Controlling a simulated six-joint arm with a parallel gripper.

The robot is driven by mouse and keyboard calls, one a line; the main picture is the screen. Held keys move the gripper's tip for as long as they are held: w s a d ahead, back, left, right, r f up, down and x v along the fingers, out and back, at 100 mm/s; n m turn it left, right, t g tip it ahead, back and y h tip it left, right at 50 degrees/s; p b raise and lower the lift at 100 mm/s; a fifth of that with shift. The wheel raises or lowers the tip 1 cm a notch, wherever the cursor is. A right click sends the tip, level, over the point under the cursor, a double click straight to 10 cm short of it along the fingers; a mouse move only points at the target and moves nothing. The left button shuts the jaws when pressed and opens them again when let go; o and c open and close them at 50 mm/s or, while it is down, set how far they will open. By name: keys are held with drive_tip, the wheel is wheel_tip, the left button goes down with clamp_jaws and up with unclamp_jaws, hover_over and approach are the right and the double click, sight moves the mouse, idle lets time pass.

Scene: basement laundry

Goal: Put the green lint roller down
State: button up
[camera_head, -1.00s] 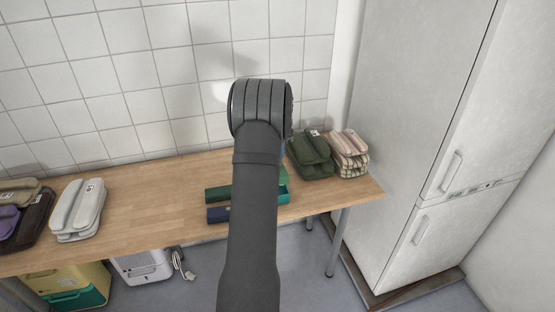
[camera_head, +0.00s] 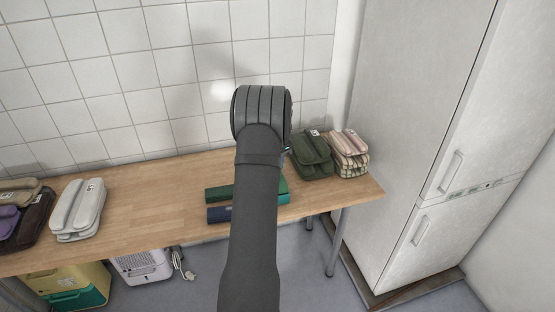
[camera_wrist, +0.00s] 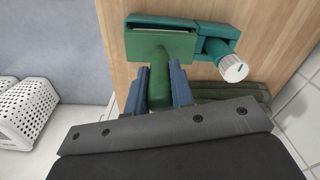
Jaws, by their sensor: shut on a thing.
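My gripper (camera_wrist: 159,80) is shut on the green handle of the lint roller (camera_wrist: 162,45), one blue finger on each side. The roller's broad green head points away from the gripper, above the wooden table (camera_wrist: 118,22). A teal piece with a white knob (camera_wrist: 233,68) lies beside and behind the head; I cannot tell whether they touch. In the head view my arm hides the gripper and the held roller. A teal part (camera_head: 284,188) shows right of the arm.
A dark green folded bundle (camera_head: 313,155) and a striped one (camera_head: 349,152) lie at the table's right end. White (camera_head: 78,210) and dark bundles (camera_head: 38,222) lie at the left. The table between is clear. A tiled wall stands behind, a fridge (camera_head: 420,150) at right.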

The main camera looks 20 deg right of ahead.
drive_tip(key=o, duration=0.9)
wheel_tip(320, 180, up, 13)
drive_tip(key=shift+r, duration=0.1)
wheel_tip(320, 180, down, 13)
drive_tip(key=shift+f, duration=0.1)
drive_tip(key=shift+r, duration=0.2)
idle(0.4)
idle(0.3)
